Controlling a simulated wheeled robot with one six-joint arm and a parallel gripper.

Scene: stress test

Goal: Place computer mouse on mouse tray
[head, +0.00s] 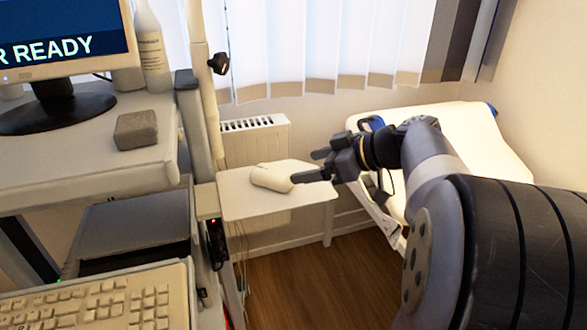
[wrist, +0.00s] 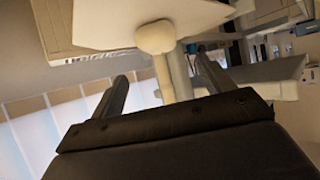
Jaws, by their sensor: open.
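The computer mouse (head: 272,178) is cream-white and lies on the mouse tray (head: 250,205), a pale flat shelf beside the cart. In the wrist view the mouse (wrist: 156,37) shows against the tray (wrist: 110,20), between and beyond my fingertips. My gripper (head: 308,166) is open, with its fingers pointing left toward the mouse. One finger overlaps the tray in the head view, close to the mouse's right end. Both fingers (wrist: 163,68) stand apart in the wrist view with nothing held between them. Whether a finger touches the mouse cannot be told.
A cart with a monitor (head: 62,45), a grey block (head: 136,130) and a keyboard (head: 100,305) stands at left. A pole (head: 203,90) rises behind the tray's left edge. A radiator (head: 255,140) is behind. A white padded chair or bed (head: 465,125) is at right.

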